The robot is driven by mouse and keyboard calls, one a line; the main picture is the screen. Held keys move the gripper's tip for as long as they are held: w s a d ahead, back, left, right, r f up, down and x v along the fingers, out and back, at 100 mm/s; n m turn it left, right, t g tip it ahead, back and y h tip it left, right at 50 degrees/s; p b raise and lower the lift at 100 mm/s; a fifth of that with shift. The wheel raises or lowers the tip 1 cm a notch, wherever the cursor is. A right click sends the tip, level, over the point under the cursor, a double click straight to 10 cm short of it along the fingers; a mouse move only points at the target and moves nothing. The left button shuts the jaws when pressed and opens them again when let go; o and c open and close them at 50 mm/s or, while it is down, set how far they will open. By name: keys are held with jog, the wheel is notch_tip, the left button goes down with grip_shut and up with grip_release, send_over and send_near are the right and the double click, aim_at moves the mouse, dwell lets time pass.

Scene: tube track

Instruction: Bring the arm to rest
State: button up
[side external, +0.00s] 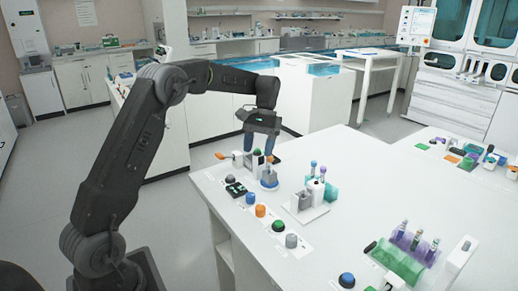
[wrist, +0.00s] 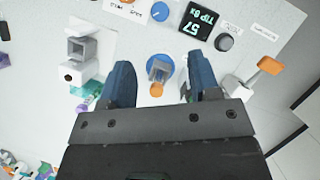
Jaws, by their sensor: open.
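My gripper (side external: 258,150) hangs at the end of my bent arm, pointing down above the left back part of the white table (side external: 360,165). Its two blue fingers are spread apart in the wrist view (wrist: 160,66), with nothing held between them. Below and between the fingers is a round blue base (wrist: 153,63) with a small grey holder on it. This blue base (side external: 269,185) also shows just under the gripper in the side view. The fingers look clear of it, though the exact height is hard to tell.
A white stand with a grey block (side external: 304,200) and tubes is to the right. Coloured knobs (side external: 260,211) and a dark display (side external: 235,189) line the left edge. A green tube rack (side external: 398,262) is at front right. An orange lever (wrist: 271,65) is near the fingers.

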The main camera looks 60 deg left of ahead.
jog(key=s+d+r+m+t+y, duration=0.2)
jog(key=s+d+r+m+t, duration=0.15)
jog(key=s+d+r, duration=0.65)
jog(key=s+d+f+m+t, duration=0.1)
jog(key=s+d+f+t, duration=0.1)
jog(key=s, duration=0.5)
jog(key=s+d+f+m+t, duration=0.1)
jog(key=s+d+f+t, duration=0.1)
jog(key=s+d+t, duration=0.2)
jog(key=s+d, duration=0.1)
jog(key=s, duration=0.2)
jog(key=shift+s+d, duration=0.25)
jog(key=shift+d, duration=0.1)
